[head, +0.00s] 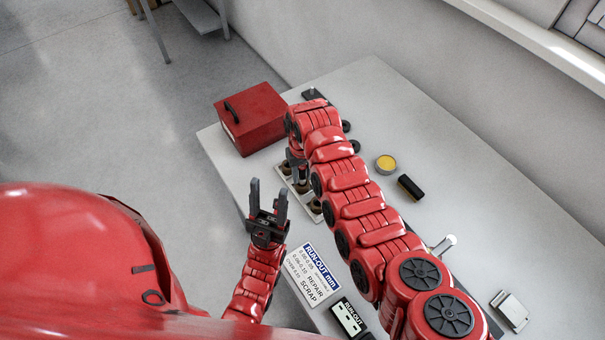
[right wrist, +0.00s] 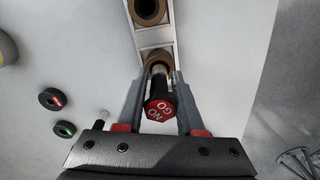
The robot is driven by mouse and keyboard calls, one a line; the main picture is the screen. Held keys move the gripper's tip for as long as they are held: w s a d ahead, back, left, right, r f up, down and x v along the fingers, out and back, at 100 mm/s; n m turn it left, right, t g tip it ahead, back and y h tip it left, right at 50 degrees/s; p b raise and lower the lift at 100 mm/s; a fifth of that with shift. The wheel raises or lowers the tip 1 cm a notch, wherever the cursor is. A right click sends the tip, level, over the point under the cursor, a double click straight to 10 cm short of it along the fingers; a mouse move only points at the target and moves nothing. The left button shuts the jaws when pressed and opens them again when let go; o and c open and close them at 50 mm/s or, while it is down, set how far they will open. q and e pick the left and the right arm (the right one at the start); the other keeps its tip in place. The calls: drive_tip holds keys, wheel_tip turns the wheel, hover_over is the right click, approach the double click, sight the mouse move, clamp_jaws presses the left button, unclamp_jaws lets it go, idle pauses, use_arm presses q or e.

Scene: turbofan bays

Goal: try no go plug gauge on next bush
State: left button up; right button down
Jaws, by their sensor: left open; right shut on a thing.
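My right gripper (right wrist: 158,86) is shut on the no go plug gauge (right wrist: 161,106), whose red end cap reads NO GO and faces the wrist camera. Another bush (right wrist: 149,9) sits farther along the tray. In the head view my right gripper (head: 297,172) is over the tray (head: 303,196), partly hidden by my arm; a bush (head: 315,206) shows at the near end. My left gripper (head: 269,200) is open and empty beside the tray.
A red toolbox (head: 250,118) stands behind the tray. Two dark rings, one lit red (right wrist: 52,98) and one lit green (right wrist: 64,129), lie beside it. A yellow-topped tin (head: 385,164), black block (head: 410,187), run-out card (head: 312,274) and display (head: 348,318) are on the table.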

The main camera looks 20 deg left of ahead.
sight(302, 167)
drive_tip(key=shift+f+b, duration=0.75)
drive_tip(key=shift+b, duration=0.1)
idle(1.1)
drive_tip(key=shift+r, duration=0.1)
idle(0.8)
drive_tip(key=shift+r+p, duration=0.55)
drive_tip(key=shift+r, duration=0.7)
drive_tip(key=shift+r+p, duration=0.4)
drive_tip(key=shift+r, duration=1.75)
